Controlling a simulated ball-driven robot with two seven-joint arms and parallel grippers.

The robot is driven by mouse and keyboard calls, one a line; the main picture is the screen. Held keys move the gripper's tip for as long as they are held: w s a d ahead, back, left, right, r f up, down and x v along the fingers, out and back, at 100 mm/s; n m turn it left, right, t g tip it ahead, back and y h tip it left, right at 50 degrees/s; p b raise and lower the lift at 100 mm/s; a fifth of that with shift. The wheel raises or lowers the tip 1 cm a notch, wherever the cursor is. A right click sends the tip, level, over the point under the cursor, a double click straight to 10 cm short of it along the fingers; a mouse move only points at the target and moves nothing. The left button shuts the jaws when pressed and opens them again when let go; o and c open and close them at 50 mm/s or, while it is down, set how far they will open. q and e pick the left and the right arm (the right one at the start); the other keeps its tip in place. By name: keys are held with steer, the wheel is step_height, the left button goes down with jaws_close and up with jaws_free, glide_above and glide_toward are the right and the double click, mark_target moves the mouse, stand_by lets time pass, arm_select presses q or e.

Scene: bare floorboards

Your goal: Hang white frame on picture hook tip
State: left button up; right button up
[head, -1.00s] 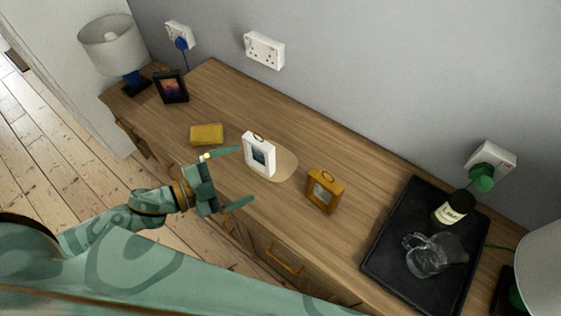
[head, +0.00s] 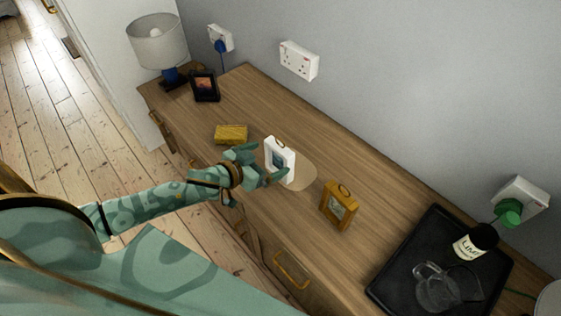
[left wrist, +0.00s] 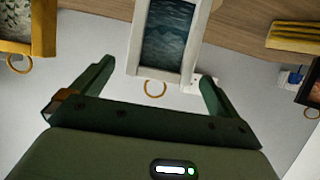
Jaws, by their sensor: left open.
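The white frame (head: 281,149) stands upright on the wooden dresser, with a brass ring on its top and a dark blue-green picture. My left gripper (head: 270,161) is open right at it, its lower finger overlapping the frame's front in the head view. In the left wrist view the frame (left wrist: 138,38) appears upside down, with its ring between the open fingers of the left gripper (left wrist: 157,70); I cannot tell whether they touch it. No picture hook can be made out in either view. My right gripper is not in view.
An ochre frame (head: 339,205) stands to the right and a yellow block (head: 231,134) lies to the left. A dark frame (head: 205,86) and a lamp (head: 158,42) are at the far left. A black tray (head: 406,263) holds a bottle and a glass jug. Sockets (head: 299,60) are on the wall.

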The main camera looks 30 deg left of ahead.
mark_target(284, 152)
arm_select(q)
steer(key=b+x, duration=0.2)
steer(key=x, duration=0.6)
steer(key=shift+a+f, duration=0.1)
steer(key=shift+f, duration=0.15)
steer(key=shift+r, duration=0.1)
steer(key=c, duration=0.9)
